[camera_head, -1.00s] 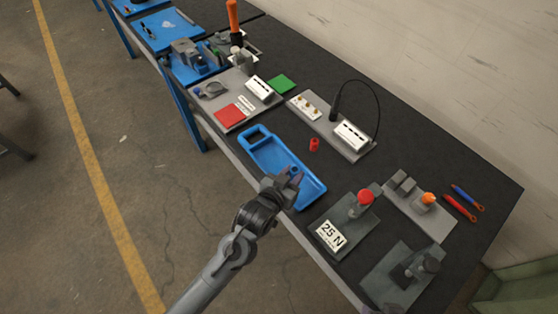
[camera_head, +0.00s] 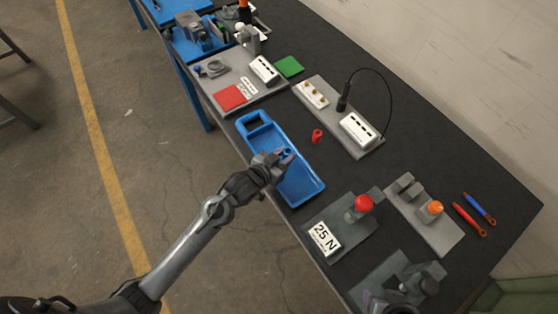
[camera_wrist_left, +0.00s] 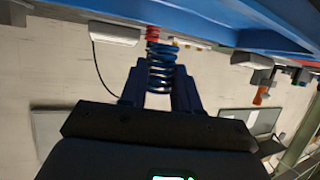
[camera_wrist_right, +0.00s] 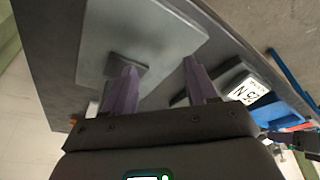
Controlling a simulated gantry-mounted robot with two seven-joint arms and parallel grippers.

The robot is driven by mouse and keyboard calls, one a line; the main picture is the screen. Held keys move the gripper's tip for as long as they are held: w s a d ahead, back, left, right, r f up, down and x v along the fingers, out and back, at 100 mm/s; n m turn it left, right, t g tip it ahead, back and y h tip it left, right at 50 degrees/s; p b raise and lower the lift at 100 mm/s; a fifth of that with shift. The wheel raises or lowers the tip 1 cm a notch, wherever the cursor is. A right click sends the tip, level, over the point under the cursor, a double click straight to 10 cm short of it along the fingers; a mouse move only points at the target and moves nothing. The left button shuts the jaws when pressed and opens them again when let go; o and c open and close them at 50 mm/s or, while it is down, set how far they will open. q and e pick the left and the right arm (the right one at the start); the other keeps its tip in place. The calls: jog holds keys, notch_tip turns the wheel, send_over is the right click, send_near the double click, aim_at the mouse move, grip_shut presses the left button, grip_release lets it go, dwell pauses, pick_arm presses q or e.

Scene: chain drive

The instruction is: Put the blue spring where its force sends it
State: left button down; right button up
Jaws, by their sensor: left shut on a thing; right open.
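The blue spring (camera_wrist_left: 161,68) stands between the fingers of my left gripper (camera_wrist_left: 160,78), which is shut on it. In the head view the spring (camera_head: 287,152) shows small at the left gripper's tips, over the middle of the blue tray (camera_head: 312,193). A 25 N label (camera_head: 323,238) lies on a dark plate with a red-knobbed post (camera_head: 361,204). A red pad (camera_head: 230,97) and a green pad (camera_head: 289,66) lie farther back. My right gripper (camera_wrist_right: 160,72) is open and empty above a grey plate (camera_wrist_right: 160,35) with a square block.
A red spring (camera_head: 317,136) stands on the black table right of the tray. A grey board with a white block (camera_head: 358,129) and a cable is behind it.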

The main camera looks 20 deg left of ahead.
pick_arm(q)
jog(key=shift+a+f, duration=0.65)
jog(key=shift+a, duration=0.3)
jog(key=shift+f, duration=1.95)
pick_arm(e)
jog(key=shift+d+f, duration=0.2)
jog(key=shift+f, duration=0.1)
pick_arm(q)
jog(key=shift+b, duration=0.3)
pick_arm(e)
jog(key=shift+w, duration=0.1)
pick_arm(q)
jog(key=shift+f, duration=0.2)
jog(key=c, duration=0.8)
grip_release()
pick_arm(e)
jog(key=shift+a, duration=0.1)
pick_arm(q)
jog(key=shift+r, duration=0.1)
